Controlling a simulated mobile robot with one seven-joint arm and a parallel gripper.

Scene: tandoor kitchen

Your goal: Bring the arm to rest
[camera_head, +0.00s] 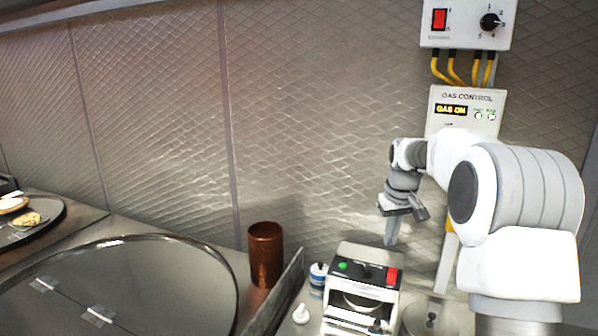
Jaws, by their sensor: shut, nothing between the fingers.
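My arm reaches in from the right in the head view. My gripper (391,238) hangs with its fingers pointing down, together and empty. It is above and just behind the small white machine (366,274), which has a green button, a dark knob and a red switch. I cannot tell whether the fingertips touch anything. Part of the arm hides the lower edge of the gas control panel.
A gas control box (466,107) reading "GAS ON" and a switch box (466,22) are on the quilted metal wall. A copper cup (265,254) stands left of a metal divider (279,296). A large round lid (120,283) covers the left counter.

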